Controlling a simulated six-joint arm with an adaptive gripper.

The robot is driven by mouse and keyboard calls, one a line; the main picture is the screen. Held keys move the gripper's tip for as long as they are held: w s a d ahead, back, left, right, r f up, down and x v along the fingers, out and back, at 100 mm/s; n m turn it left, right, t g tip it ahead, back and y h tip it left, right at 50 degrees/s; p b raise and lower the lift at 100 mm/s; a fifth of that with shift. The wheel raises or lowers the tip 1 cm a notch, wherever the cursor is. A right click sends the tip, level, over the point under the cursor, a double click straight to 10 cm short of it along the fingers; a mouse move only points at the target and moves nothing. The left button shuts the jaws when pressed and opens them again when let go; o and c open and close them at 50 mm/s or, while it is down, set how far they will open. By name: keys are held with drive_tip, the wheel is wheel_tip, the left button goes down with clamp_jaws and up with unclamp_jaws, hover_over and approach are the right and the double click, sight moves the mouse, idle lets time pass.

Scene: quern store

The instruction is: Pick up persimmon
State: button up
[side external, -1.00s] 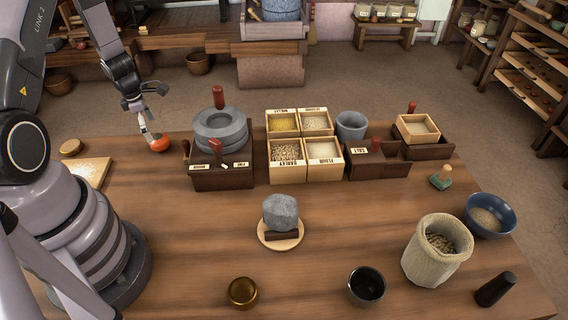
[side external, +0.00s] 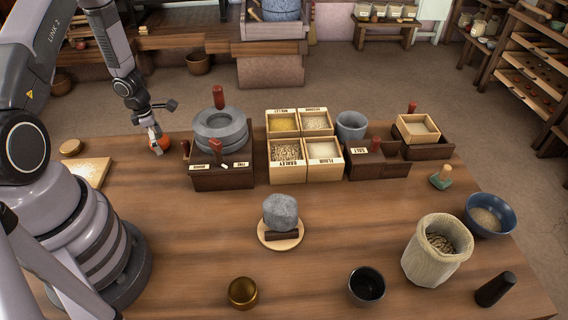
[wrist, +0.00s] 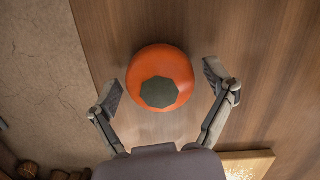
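The persimmon (wrist: 160,66) is round and orange with a dark green calyx on top. It sits on the wooden table near its far left edge. It also shows in the side external view (side external: 164,143), partly hidden by my gripper (side external: 156,146). In the wrist view my gripper (wrist: 166,88) is open, with one finger on each side of the persimmon's lower half. Gaps show between both fingers and the fruit.
A stone quern (side external: 221,131) on a dark wooden stand is close to the right of the persimmon. A pale board (side external: 91,172) and a small round wooden piece (side external: 71,147) lie to the left. The table's front middle has free room.

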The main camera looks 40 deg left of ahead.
drive_tip(key=c, duration=0.9)
drive_tip(key=shift+r, duration=0.15)
drive_tip(key=shift+c, duration=0.2)
